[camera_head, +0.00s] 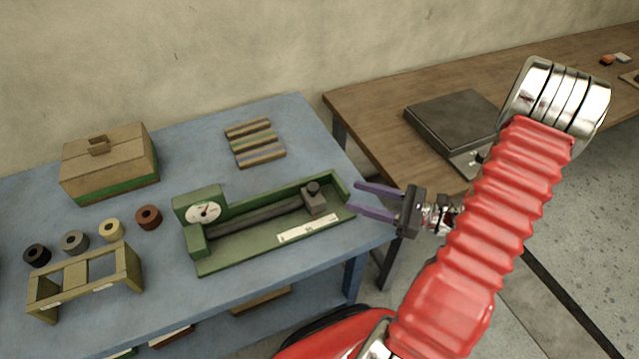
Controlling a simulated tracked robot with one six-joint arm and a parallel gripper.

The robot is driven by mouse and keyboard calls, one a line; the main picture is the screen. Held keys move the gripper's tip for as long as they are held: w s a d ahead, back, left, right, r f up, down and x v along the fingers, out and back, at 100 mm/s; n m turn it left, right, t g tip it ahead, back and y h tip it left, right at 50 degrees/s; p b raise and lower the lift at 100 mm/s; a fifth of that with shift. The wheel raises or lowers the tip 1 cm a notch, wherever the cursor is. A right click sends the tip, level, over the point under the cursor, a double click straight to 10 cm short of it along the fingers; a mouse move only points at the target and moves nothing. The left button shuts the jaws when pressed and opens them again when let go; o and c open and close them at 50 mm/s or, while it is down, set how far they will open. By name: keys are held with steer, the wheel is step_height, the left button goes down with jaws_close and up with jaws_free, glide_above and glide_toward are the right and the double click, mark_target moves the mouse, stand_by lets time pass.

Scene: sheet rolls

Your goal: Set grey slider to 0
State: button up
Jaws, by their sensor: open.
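The grey slider (315,201) sits on a dark grey rail (255,217) in a green device (215,258) on the blue table. It is near the right end of the rail and has a dark knob on top. A round white dial (204,212) with a needle is at the device's left end. A pale scale strip (309,229) lies along the front right of the device; its marks are too small to read. My gripper (354,198), with purple fingers, is open and empty. In the picture it is just right of the device's right end, apart from the slider.
On the blue table (300,122) stand a wooden box (108,165), several small rolls (148,217), a wooden rack (85,283) and a striped block set (255,143). A brown table (375,110) at the right bears a dark flat scale (452,120).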

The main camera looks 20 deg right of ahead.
mark_target(318, 185)
steer(key=x, duration=1.1)
steer(key=shift+w+a, duration=0.25)
steer(key=shift+w, duration=0.05)
steer(key=shift+c, duration=0.2)
